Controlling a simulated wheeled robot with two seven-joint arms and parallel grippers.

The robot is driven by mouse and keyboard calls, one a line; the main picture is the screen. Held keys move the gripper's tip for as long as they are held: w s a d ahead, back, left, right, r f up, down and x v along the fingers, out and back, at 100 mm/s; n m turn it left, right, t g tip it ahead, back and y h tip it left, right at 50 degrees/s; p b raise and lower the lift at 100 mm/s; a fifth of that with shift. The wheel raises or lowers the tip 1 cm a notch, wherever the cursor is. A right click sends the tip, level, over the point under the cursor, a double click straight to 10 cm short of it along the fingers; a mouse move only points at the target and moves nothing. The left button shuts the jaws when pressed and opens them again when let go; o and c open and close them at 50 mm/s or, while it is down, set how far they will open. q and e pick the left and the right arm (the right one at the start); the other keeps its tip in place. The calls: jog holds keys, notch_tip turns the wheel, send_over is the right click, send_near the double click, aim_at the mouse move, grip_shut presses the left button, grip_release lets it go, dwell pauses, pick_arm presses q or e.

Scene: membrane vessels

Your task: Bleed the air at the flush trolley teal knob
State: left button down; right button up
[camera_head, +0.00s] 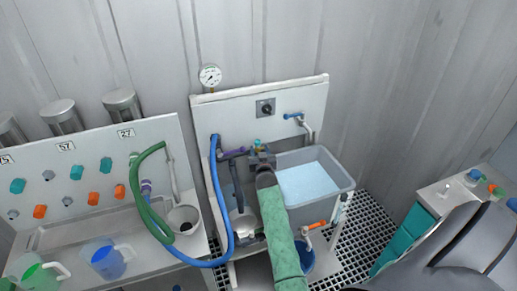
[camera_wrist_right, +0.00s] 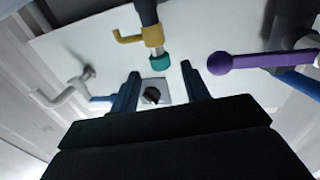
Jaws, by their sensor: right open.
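The flush trolley (camera_head: 290,103) has a white back panel. Its small teal knob (camera_head: 257,142) shows just beyond my right gripper (camera_head: 262,157) in the head view, partly hidden by it. In the right wrist view the teal knob (camera_wrist_right: 161,61) sits under a brass fitting with a yellow lever (camera_wrist_right: 130,37), on a dark pipe. My right gripper (camera_wrist_right: 160,70) is open, its two blue-grey fingers on either side of the knob in the picture. I cannot tell whether they touch it; nothing is held. My left gripper is not in view.
A purple-handled lever (camera_wrist_right: 262,60) lies close right of the fingers. A black rotary switch (camera_head: 265,108) is on the panel. A water tub (camera_head: 335,179), blue hose (camera_head: 221,205), green hose (camera_head: 139,197) and orange-handled valve (camera_head: 316,225) surround my arm. A pressure gauge (camera_head: 210,76) stands above.

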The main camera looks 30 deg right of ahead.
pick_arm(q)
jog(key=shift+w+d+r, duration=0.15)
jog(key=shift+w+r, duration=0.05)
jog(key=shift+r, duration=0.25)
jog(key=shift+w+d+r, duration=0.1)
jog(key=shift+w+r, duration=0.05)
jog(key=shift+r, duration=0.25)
pick_arm(e)
jog(key=shift+v, duration=1.1)
